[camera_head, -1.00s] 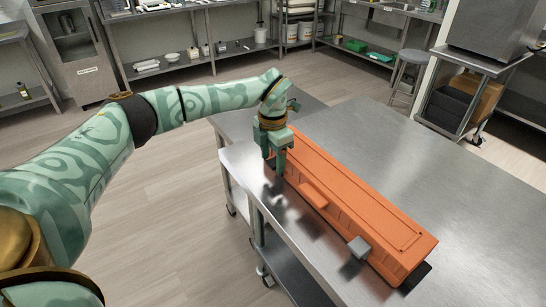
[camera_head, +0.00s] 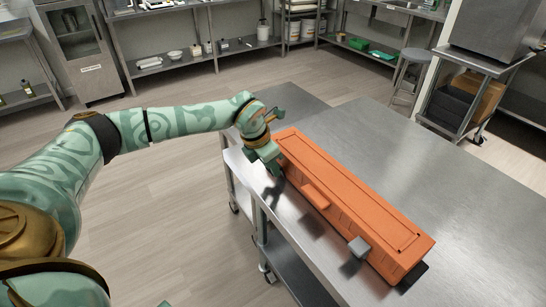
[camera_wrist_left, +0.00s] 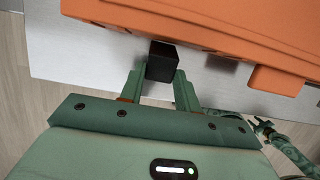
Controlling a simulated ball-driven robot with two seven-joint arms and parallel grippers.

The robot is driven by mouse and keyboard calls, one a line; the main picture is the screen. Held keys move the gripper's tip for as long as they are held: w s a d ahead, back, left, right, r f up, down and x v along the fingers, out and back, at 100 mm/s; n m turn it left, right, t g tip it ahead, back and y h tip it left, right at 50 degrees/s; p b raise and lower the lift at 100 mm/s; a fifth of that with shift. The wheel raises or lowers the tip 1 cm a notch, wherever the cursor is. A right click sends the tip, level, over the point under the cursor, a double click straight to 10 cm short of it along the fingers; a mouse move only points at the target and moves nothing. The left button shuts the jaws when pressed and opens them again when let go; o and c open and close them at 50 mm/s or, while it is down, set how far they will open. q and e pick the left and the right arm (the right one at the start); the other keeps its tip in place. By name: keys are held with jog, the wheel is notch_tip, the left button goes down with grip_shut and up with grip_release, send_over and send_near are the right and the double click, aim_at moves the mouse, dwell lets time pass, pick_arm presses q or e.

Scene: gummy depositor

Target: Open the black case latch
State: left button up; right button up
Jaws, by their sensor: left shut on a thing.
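An orange case (camera_head: 350,195) lies lengthwise on the steel table, its lid closed. A grey latch (camera_head: 358,247) sits on its front side near the right end. The black latch (camera_wrist_left: 162,60) shows in the left wrist view against the case's front edge, between the two green fingers. My left gripper (camera_head: 272,171) is at the far left end of the case and shut on this black latch; the arm hides it in the head view. A small arm with a gripper (camera_wrist_left: 264,127), seemingly my right, shows in the left wrist view, too small to read.
An orange handle (camera_head: 316,195) sticks out at the middle of the case's front. The steel table (camera_head: 425,160) is bare behind and right of the case. Shelves and a stool (camera_head: 408,70) stand far back.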

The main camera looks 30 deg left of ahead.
aim_at(261, 187)
pick_arm(q)
jog(key=shift+s+a+f+t+h+b, duration=0.2)
jog(key=shift+s+f+t, duration=0.1)
jog(key=shift+t, duration=0.15)
jog(key=shift+s+a+f+t+h+b, duration=0.1)
jog(key=shift+s+f+t+h, duration=0.15)
jog(key=shift+t, duration=0.2)
jog(key=f+t+b, duration=0.1)
jog(key=s+f+t+h+b, duration=0.1)
jog(key=t, duration=0.1)
jog(key=shift+s+a, duration=0.1)
jog(key=shift+a, duration=0.05)
jog(key=shift+s+f+t+h+b, duration=0.2)
jog(key=shift+t+h+b, duration=0.15)
jog(key=shift+t, duration=0.25)
jog(key=shift+a+f+t, duration=0.1)
jog(key=shift+f+t, duration=0.2)
jog(key=shift+t, duration=0.5)
jog(key=shift+h, duration=0.3)
jog(key=o, duration=1)
